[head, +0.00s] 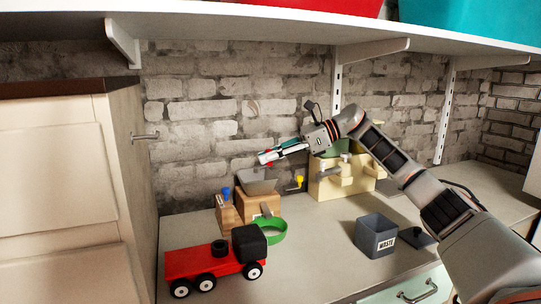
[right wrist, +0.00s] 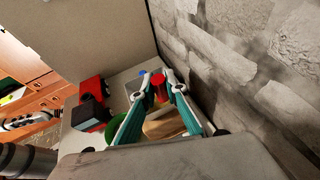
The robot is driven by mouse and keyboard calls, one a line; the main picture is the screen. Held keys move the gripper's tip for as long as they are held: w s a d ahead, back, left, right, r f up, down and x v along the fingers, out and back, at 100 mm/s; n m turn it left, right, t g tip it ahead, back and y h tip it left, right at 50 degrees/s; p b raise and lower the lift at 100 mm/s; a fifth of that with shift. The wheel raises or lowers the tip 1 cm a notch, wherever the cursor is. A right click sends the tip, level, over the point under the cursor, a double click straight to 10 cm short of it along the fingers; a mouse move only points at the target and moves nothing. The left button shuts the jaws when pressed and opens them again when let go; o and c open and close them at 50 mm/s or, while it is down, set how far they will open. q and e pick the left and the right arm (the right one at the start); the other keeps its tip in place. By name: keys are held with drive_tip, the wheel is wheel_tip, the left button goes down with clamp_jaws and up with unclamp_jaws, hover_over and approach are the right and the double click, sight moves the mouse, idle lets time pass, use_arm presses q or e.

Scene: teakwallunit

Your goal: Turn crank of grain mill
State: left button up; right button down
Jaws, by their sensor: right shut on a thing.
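The grain mill (head: 262,206) stands on the counter as a wooden block with a grey hopper (head: 257,182) on top. My right gripper (head: 268,155) is above the hopper, its fingers pointing left. In the right wrist view, the fingers close around a red knob-like piece (right wrist: 159,87), with wood (right wrist: 163,122) behind it. Whether this red piece joins the mill's crank is hidden by the fingers. My left gripper is not clearly visible.
A red toy truck (head: 208,262), a green ring (head: 271,232) and a grey waste bin (head: 375,238) stand on the counter. A cream block-shaped object (head: 340,183) is behind on the right. A cabinet (head: 60,190) is at left and a shelf (head: 250,24) overhead.

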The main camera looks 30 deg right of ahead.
idle(0.4)
drive_tip(key=c, duration=2)
unclamp_jaws()
drive_tip(key=v, duration=1.2)
drive_tip(key=shift+w, duration=0.1)
